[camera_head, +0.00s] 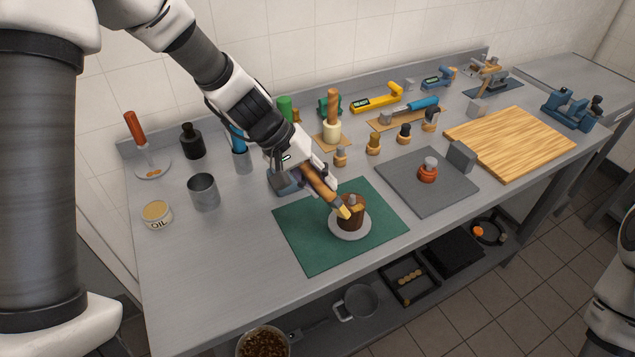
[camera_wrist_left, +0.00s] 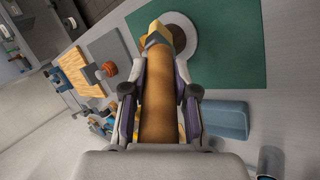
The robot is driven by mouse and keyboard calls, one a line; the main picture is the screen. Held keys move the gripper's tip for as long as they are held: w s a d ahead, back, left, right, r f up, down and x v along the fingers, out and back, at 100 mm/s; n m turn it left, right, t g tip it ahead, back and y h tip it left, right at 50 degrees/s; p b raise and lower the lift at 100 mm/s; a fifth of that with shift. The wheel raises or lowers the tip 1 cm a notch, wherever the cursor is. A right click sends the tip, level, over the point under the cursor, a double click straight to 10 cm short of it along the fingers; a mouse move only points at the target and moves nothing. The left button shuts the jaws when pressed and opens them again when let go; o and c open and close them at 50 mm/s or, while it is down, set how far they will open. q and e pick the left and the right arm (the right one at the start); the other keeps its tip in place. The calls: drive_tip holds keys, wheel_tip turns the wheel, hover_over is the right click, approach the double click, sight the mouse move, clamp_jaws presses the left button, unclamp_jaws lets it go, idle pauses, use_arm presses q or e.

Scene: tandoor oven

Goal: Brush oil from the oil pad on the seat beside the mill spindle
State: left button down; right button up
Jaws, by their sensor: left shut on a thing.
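My left gripper (camera_head: 300,172) is shut on the wooden handle of a brush (camera_head: 324,190). The brush also shows in the left wrist view (camera_wrist_left: 158,95), between the two fingers of my left gripper (camera_wrist_left: 160,100). Its pale yellow tip is at the top of a brown mill part (camera_head: 351,215), which stands on a white disc (camera_head: 348,234) on a green mat (camera_head: 300,255). I cannot tell whether the tip touches it. The spindle and seat are partly hidden by the tip. The oil pad, a round tin marked OIL (camera_head: 157,215), stands at the table's left. My right gripper is out of view.
A metal cup (camera_head: 203,192) stands between the oil tin and the mat. Right of the mat are a grey slab (camera_head: 450,199) with a red-orange piece (camera_head: 428,172) and a wooden board (camera_head: 515,138). Several tools stand behind. The front left of the table is clear.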

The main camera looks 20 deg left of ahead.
use_arm(q)
drive_tip(key=shift+d+r, duration=0.1)
drive_tip(key=shift+r, duration=0.45)
wheel_tip(320, 180, up, 7)
drive_tip(key=p, duration=0.6)
drive_tip(key=shift+r, duration=0.1)
